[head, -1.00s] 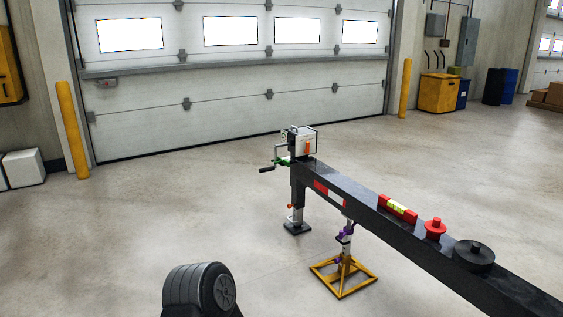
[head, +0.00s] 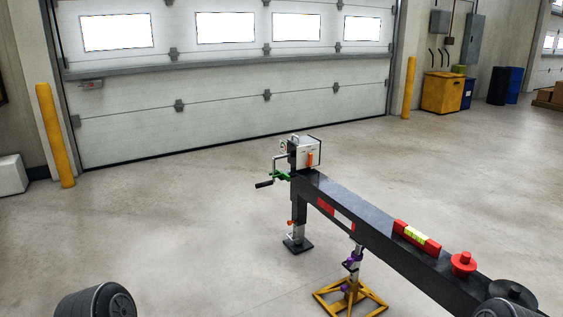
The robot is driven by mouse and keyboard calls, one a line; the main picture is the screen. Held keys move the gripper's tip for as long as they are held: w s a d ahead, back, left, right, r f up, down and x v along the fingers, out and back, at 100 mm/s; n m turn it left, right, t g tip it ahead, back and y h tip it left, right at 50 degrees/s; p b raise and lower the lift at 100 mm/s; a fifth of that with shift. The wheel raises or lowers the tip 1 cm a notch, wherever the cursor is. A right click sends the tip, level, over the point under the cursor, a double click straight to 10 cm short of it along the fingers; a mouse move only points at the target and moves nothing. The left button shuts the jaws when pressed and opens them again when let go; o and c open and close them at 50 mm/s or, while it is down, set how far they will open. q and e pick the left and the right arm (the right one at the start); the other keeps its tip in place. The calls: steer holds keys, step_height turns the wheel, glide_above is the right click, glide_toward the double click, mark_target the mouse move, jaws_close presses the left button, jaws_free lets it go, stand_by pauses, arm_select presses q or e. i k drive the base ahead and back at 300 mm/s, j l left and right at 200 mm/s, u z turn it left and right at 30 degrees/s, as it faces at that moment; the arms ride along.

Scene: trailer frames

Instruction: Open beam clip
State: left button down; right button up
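A dark trailer beam (head: 375,237) runs from the centre to the lower right. I cannot tell which part is the beam clip. At the beam's far end stands a light box (head: 306,150) with an orange piece (head: 310,159) on its face. A crank handle (head: 265,184) and a green piece (head: 281,176) are beside it. A support leg (head: 299,232) below has a small orange-red part (head: 290,222). A yellow-based stand (head: 350,296) with purple parts (head: 351,265) is under the beam. Neither gripper is in view.
A red level (head: 416,236), a red knobbed piece (head: 463,264) and a black disc (head: 513,293) are on the beam. A dark ribbed round part (head: 95,302) is at lower left; I cannot tell whether it is mine. The floor left of the beam is clear.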

mark_target(284, 175)
steer(key=i+j+u, duration=0.1)
steer(key=i, duration=0.95)
steer(key=i+j, duration=0.1)
steer(key=i, duration=1)
steer(key=i+j+z, duration=0.2)
steer(key=i, duration=0.25)
steer(key=i+j+z, duration=0.25)
steer(key=i, duration=0.15)
steer(key=i+j+z, duration=0.2)
steer(key=i, duration=0.25)
